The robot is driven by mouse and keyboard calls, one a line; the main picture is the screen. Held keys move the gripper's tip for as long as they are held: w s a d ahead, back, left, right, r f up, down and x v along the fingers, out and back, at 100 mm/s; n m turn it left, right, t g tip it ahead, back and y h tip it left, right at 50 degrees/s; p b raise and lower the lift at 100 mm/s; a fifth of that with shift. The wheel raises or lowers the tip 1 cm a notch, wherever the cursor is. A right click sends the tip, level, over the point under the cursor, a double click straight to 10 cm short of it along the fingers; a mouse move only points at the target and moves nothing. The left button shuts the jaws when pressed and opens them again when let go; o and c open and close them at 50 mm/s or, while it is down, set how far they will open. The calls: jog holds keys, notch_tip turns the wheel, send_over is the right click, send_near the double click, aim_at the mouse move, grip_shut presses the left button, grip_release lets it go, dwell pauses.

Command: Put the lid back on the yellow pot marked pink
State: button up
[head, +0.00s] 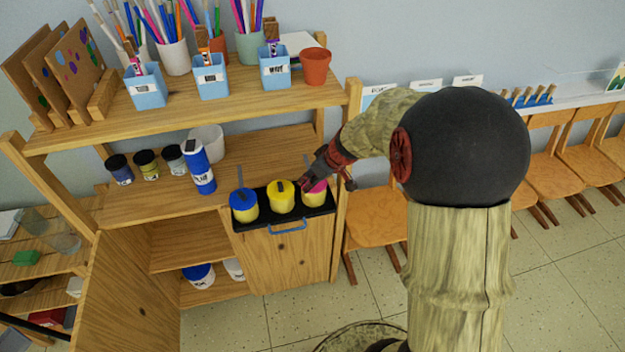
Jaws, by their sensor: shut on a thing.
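Three yellow pots stand in a row on a black tray (262,224) on the wooden shelf. The right pot (316,202) has pink at its top and is the one marked pink. The middle pot (281,202) has a yellow top with a dark knob, and the left pot (244,213) has a blue top. My gripper (309,182) is at the top of the right pot, shut on what looks like its pink lid (318,186). The fingers hide most of the lid, so I cannot tell whether it sits flat on the rim.
A white-and-blue bottle (199,167), a white cup (207,143) and several small dark-lidded jars (146,163) stand left of the tray. Above is a shelf (240,98) with brush holders and a terracotta pot (315,66).

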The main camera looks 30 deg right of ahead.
jog(key=o, duration=0.8)
jog(key=o, duration=0.5)
jog(key=shift+c, duration=0.2)
jog(key=shift+o, duration=0.7)
jog(key=shift+r, duration=0.1)
notch_tip(320, 180, up, 7)
jog(key=p, duration=0.3)
jog(key=c, duration=0.3)
jog(key=c, duration=1.5)
